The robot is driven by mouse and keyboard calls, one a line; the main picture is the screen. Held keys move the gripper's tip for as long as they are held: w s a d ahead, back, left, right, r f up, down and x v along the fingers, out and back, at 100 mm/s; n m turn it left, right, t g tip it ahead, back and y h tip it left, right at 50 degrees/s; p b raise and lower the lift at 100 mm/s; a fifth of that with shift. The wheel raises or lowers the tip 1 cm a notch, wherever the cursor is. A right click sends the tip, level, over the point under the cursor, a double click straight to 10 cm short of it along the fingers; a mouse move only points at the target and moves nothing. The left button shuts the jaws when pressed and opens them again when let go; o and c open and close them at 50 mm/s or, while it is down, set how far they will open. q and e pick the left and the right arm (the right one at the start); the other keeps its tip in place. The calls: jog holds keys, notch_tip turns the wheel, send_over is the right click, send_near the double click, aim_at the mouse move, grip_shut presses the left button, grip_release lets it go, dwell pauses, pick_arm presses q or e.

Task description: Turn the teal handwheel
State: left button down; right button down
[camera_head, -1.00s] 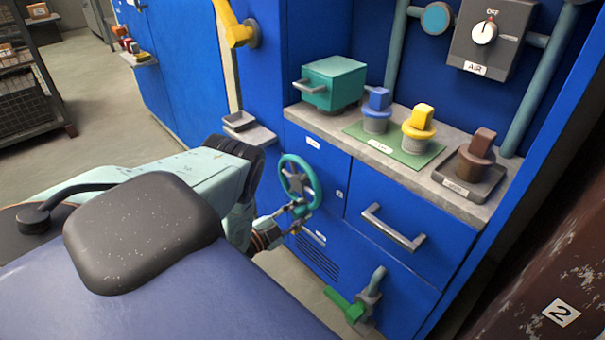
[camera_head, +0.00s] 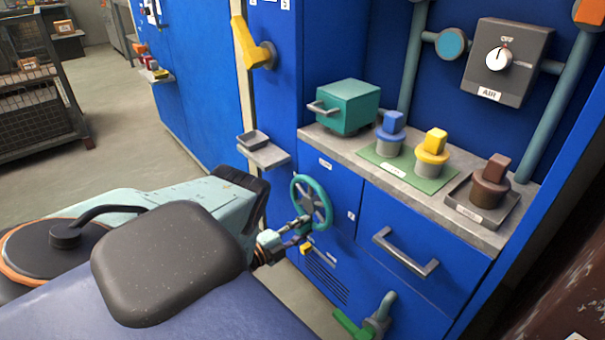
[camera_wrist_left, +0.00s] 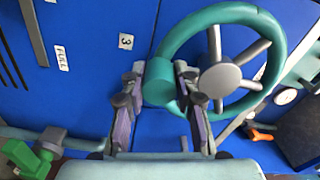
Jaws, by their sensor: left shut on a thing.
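The teal handwheel (camera_head: 328,217) stands on the blue cabinet front, left of the drawer, with grey spokes and hub. In the left wrist view the handwheel (camera_wrist_left: 279,36) fills the upper right, and a teal knob on its rim sits between the fingers. My left gripper (camera_head: 303,226) comes in from the left at the wheel's lower left edge. In the left wrist view the gripper (camera_wrist_left: 163,84) is shut on that knob, one finger on each side. The knob's far side is hidden. My right gripper is not in view.
A grey drawer handle (camera_head: 405,252) sticks out right of the wheel. A green-handled valve (camera_head: 352,325) is low on the cabinet. A small grey ledge (camera_head: 268,155) juts out at upper left. The counter (camera_head: 345,147) above holds a teal box (camera_head: 348,108) and coloured plugs.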

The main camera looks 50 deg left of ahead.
pick_arm(q)
jog(key=shift+w+a+r, duration=0.1)
jog(key=shift+a, duration=0.2)
jog(key=c, duration=1.4)
grip_release()
jog(key=o, duration=0.4)
jog(key=shift+f, duration=0.2)
jog(key=shift+d+r, duration=0.1)
jog(key=shift+s, duration=0.3)
jog(key=s, duration=0.7)
jog(key=s+a, duration=0.1)
jog(key=s, duration=0.3)
jog(key=shift+s, duration=0.25)
